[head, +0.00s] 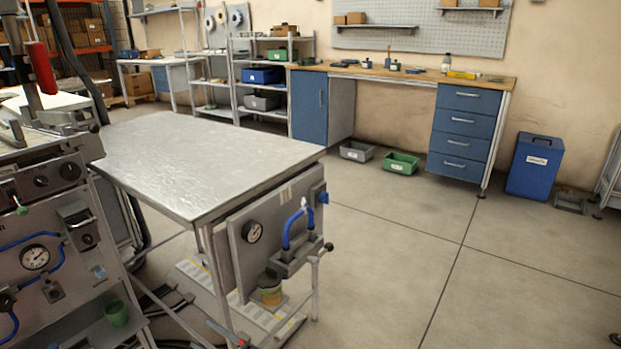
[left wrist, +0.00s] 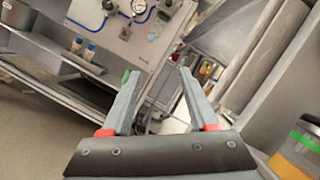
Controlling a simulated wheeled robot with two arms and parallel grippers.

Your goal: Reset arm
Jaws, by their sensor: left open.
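My left gripper (left wrist: 159,73) shows in the left wrist view. Its two grey fingers with red bases are spread apart, and nothing is between them. I cannot make it out clearly in the head view. My right gripper is in neither view. A yellow and green round item (left wrist: 297,155) is cut off at the lower right of the left wrist view, beside the gripper.
A panel with a gauge (head: 36,258) and blue hoses stands at the left. A workbench (head: 420,76) with blue drawers stands along the back wall. A blue bin (head: 536,167) stands right.

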